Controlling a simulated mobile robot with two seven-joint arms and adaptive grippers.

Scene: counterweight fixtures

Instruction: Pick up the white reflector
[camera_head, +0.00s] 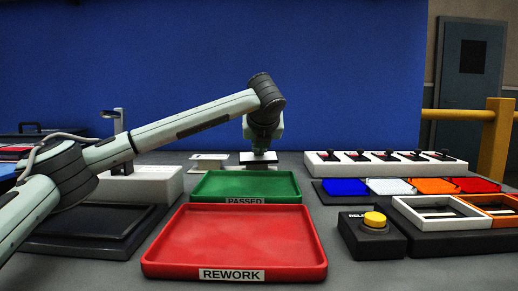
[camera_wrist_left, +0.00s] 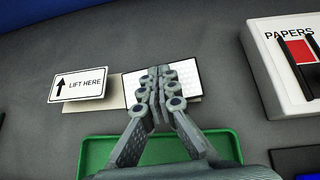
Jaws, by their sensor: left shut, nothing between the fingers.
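A white textured panel, which looks like a white reflector (camera_head: 390,186), lies in the row of coloured panels at the right in the head view. Another white, finely patterned plate with a dark edge (camera_wrist_left: 184,76) lies behind the green tray in the wrist view, on a pale base; I cannot tell for sure whether it is a reflector too. My left gripper (camera_head: 259,152) is shut and empty, pointing down over this plate; it also shows in the wrist view (camera_wrist_left: 158,74), where its fingers hide the plate's middle. I cannot tell whether they touch it. My right gripper is not in view.
A green PASSED tray (camera_head: 284,187) and a red REWORK tray (camera_head: 235,240) stand empty in front. A LIFT HERE card (camera_wrist_left: 79,85) is left of the plate. At right are a yellow-button box (camera_head: 374,222), blue (camera_head: 345,187), orange (camera_head: 431,185) and red (camera_head: 476,185) panels, and a white switch box (camera_head: 325,166).

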